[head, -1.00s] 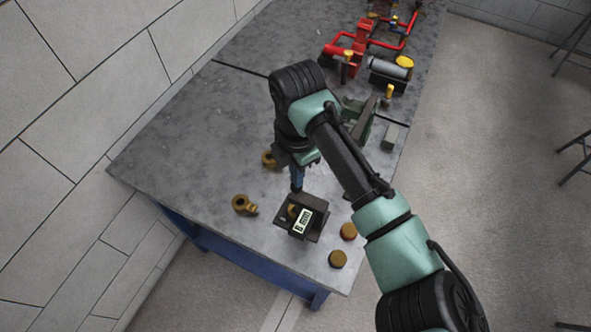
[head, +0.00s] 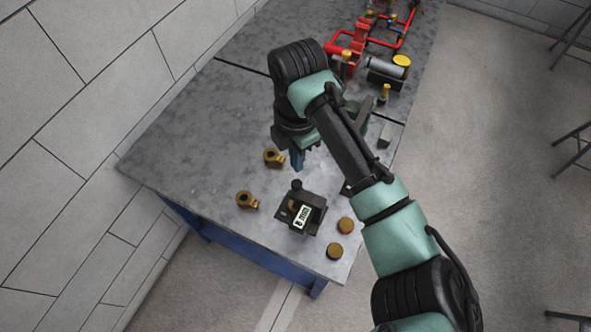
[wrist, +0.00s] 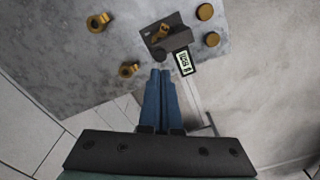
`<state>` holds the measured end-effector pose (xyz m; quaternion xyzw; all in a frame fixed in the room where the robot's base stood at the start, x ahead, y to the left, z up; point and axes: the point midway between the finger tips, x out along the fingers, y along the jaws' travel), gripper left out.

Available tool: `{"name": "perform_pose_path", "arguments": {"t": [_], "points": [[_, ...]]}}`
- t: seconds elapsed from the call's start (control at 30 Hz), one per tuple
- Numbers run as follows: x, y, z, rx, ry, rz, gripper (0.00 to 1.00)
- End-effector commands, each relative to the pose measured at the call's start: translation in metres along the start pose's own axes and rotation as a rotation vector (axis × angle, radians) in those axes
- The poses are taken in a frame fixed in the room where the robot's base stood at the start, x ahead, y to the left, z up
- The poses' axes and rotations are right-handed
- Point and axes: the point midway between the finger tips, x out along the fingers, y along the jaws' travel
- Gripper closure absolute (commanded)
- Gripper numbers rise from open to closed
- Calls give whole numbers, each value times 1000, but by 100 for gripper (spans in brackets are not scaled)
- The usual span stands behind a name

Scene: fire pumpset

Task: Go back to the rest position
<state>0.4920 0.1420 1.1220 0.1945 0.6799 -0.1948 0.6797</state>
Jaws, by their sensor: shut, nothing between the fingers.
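My gripper (head: 298,166) hangs above the workbench (head: 190,140), its blue fingers pointing down. The fingers lie together and hold nothing; they also show closed in the wrist view (wrist: 160,73). In the head view, the fingertips are behind and above a dark block (head: 314,203) with a pale display and a dark knob on top. In the wrist view, the block (wrist: 158,32) lies beyond the fingertips, apart from them. My arm hides part of the bench.
Two brass ring fittings (head: 247,200) (head: 273,157) lie left of the block, and two round brass caps (head: 346,225) (head: 334,251) to its right. Red pipework (head: 345,50) and a grey cylinder (head: 387,70) stand at the far end. Stools (head: 575,150) are on the right.

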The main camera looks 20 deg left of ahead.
Motion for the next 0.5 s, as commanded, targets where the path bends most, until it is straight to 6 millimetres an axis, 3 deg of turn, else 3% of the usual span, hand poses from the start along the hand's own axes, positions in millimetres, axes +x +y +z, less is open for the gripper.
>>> {"name": "perform_pose_path", "arguments": {"t": [0.37, 0.5], "points": [[-1, 3, 0, 4, -2, 12, 100], [-28, 45, -5, 97, -34, 197, 100]]}}
